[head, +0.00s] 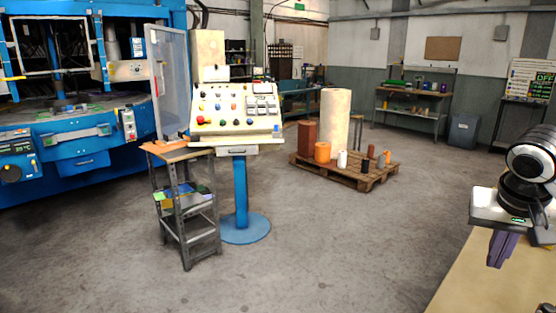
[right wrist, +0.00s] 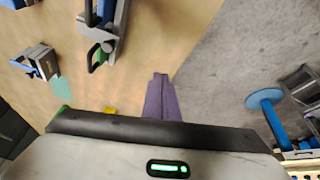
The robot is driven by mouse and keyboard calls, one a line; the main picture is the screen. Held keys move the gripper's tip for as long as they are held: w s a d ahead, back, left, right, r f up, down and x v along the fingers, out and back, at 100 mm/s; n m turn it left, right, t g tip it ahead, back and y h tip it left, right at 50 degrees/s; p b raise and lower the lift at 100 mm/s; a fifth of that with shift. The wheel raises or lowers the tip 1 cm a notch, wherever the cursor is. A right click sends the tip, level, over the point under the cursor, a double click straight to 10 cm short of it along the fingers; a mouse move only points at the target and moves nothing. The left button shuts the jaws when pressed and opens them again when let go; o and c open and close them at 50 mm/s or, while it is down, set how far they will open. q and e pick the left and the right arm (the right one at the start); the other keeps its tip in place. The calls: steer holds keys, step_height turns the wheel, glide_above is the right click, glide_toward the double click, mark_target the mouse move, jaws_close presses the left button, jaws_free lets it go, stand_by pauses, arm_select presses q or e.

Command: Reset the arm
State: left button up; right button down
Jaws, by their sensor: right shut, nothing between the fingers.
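My right gripper (head: 496,264) shows at the right edge of the head view, fingers pointing down beside the left edge of the tan table. Its purple fingers are together with nothing between them. In the right wrist view the same fingers (right wrist: 161,78) reach over the edge between the tabletop and the grey floor. They touch no object that I can see. My right arm's dark and silver wrist rises above the gripper at the right of the head view. My left gripper is not in view.
The tan table (head: 485,285) bears metal tools with blue handles (right wrist: 41,62) and a green-marked tool (right wrist: 102,50). A control console (head: 238,112), a step stand (head: 187,205), a pallet (head: 350,178) and a blue press (head: 80,160) stand farther off. The middle floor is clear.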

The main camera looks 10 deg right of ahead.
steer(key=s+d+f, duration=0.3)
steer(key=s+d, duration=0.1)
steer(key=d, duration=0.2)
steer(key=shift+d, duration=0.3)
stand_by(0.5)
